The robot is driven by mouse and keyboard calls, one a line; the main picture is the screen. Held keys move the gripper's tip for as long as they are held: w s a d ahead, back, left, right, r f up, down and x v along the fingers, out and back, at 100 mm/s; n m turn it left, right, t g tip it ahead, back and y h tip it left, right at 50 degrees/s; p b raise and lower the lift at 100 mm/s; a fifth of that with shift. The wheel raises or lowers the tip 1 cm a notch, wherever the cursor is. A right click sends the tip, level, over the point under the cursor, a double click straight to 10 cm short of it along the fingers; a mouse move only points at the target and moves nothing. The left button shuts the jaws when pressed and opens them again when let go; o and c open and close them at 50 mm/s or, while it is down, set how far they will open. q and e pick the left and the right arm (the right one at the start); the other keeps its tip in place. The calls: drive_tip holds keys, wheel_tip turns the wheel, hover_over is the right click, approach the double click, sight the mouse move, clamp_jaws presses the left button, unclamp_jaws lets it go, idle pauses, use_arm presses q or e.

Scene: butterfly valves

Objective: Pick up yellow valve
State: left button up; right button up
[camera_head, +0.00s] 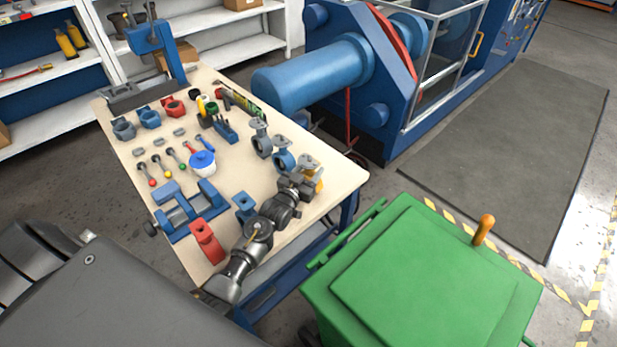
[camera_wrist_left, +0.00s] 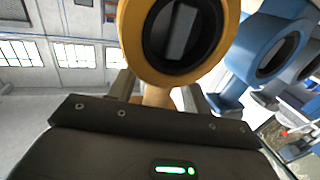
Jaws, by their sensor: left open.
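The yellow valve (camera_head: 318,184) stands near the right edge of the workbench, partly hidden behind my left gripper (camera_head: 299,181). In the left wrist view the yellow valve (camera_wrist_left: 132,38) fills the upper middle, with its round yellow body and dark inner ring facing me. The fingers of my left gripper (camera_wrist_left: 160,94) show on either side of the valve's narrow lower part. The jaws are open; whether either finger touches the valve cannot be told. My right gripper is not seen.
A blue valve (camera_head: 284,159) stands beside the yellow one, and a grey valve (camera_head: 261,138) is beyond it. They also show close by in the left wrist view. A red block (camera_head: 206,242) and a blue clamp (camera_head: 187,212) lie nearer. A green bin (camera_head: 430,270) stands right of the bench.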

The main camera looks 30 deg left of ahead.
use_arm(q)
clamp_jaws()
drive_tip(key=shift+w+r, duration=0.1)
drive_tip(key=shift+r, duration=0.45)
wheel_tip(320, 180, up, 9)
drive_tip(key=shift+r+b, duration=0.1)
drive_tip(key=shift+b, duration=0.5)
drive_tip(key=s+d+r, duration=0.4)
drive_tip(key=s, duration=0.4)
drive_tip(key=s+d+r, duration=0.4)
drive_tip(key=s+d, duration=0.1)
drive_tip(key=s, duration=0.3)
drive_tip(key=shift+s+r, duration=0.3)
drive_tip(key=shift+r, duration=0.05)
